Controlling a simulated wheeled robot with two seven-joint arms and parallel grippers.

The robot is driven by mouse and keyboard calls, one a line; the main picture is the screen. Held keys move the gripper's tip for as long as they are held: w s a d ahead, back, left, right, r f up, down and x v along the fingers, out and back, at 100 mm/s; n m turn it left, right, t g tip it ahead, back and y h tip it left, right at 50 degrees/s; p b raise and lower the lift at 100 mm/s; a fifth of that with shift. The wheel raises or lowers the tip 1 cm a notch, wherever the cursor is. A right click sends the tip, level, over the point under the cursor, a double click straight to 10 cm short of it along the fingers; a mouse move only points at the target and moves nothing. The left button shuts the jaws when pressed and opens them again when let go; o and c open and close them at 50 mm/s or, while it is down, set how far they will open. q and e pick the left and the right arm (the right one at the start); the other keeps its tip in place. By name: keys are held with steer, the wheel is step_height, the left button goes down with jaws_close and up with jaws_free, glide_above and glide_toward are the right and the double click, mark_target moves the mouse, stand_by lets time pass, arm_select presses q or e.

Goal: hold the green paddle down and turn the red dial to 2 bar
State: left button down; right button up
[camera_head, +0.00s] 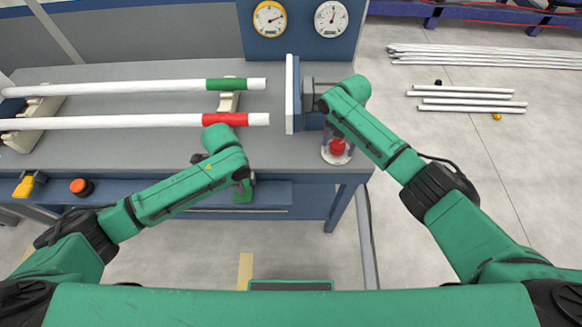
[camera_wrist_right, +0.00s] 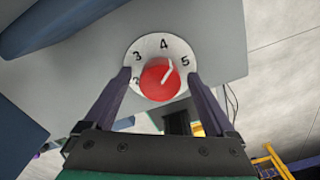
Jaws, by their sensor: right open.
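The red dial (camera_head: 337,147) sits near the front right of the grey bench; it also shows in the right wrist view (camera_wrist_right: 155,84) on a white numbered disc. Its pale pointer mark points between 4 and 5. My right gripper (camera_wrist_right: 159,76) is open, with one finger on each side of the dial; contact is unclear. A green piece, seemingly the green paddle (camera_head: 243,193), shows at the bench's front edge, partly behind my left arm. My left gripper (camera_head: 222,148) is near it, above the bench front; its fingers are hidden.
Two white pipes, one with a green band (camera_head: 226,84) and one with a red band (camera_head: 225,119), lie on supports. Two round gauges (camera_head: 269,18) (camera_head: 331,18) hang behind. An orange-red button (camera_head: 82,186) is at the bench front. Loose pipes (camera_head: 470,100) lie on the floor.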

steer(key=shift+f, duration=0.5)
steer(key=shift+s, duration=0.15)
